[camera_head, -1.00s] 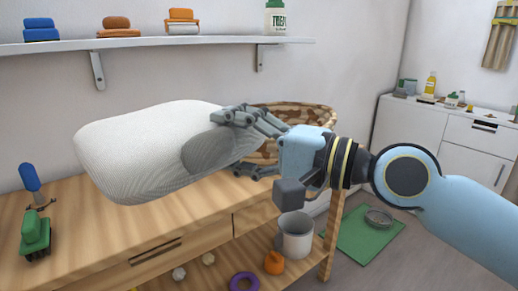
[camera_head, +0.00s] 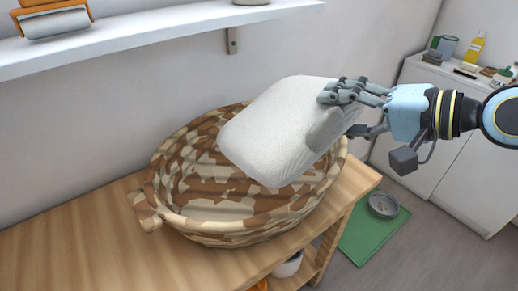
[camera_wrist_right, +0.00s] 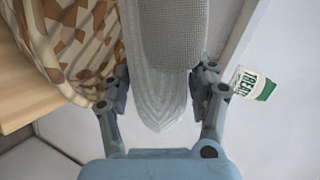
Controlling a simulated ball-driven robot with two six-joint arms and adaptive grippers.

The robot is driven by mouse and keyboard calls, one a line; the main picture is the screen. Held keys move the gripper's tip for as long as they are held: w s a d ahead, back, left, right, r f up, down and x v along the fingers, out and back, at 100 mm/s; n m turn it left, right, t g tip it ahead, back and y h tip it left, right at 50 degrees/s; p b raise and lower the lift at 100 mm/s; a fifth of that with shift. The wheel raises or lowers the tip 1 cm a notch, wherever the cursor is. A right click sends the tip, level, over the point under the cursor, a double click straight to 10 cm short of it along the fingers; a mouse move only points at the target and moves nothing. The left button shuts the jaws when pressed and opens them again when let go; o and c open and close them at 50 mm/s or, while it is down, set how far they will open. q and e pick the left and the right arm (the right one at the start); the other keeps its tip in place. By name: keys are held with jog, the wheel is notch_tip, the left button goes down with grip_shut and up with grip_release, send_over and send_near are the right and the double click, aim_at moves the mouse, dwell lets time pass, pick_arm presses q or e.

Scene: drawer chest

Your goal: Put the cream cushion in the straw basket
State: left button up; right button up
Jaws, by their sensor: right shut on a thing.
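The cream cushion (camera_head: 272,132) is held in the air by my right gripper (camera_head: 340,108), which is shut on its right end. The cushion is tilted and overlaps the right part of the straw basket's opening in the head view. The straw basket (camera_head: 165,180), patterned in brown and cream, stands on the wooden top and shows no contents in its visible part. In the right wrist view the cushion (camera_wrist_right: 160,70) sits between both fingers (camera_wrist_right: 160,92), with the basket (camera_wrist_right: 75,40) to the left. My left gripper is not in view.
The wooden top (camera_head: 70,240) is clear left of the basket. A wall shelf (camera_head: 150,42) runs above, behind the basket, with an orange-handled roller (camera_head: 55,20) on it. A white cabinet (camera_head: 440,130) stands at right. A green mat (camera_head: 370,235) with a bowl (camera_head: 383,204) lies on the floor.

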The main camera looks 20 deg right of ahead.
aim_at(359, 112)
jog(key=d+r+p, duration=0.1)
jog(key=p, duration=0.1)
jog(key=s+d+r+n+g+p, duration=0.1)
jog(key=shift+d+r+h+p, duration=0.2)
jog(key=shift+h+p, duration=0.15)
jog(key=shift+h, duration=0.05)
jog(key=shift+w+d+f+g, duration=0.1)
jog(key=shift+d+f+g, duration=0.1)
jog(key=shift+g, duration=0.1)
jog(key=x, duration=0.4)
jog(key=shift+w+a+f, duration=0.2)
jog(key=shift+w, duration=0.05)
jog(key=x, duration=0.8)
jog(key=shift+w+a+f, duration=0.2)
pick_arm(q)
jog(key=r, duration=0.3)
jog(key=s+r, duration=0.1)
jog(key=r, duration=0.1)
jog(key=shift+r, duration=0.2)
pick_arm(e)
notch_tip(359, 112, down, 4)
jog(key=shift+f, duration=0.1)
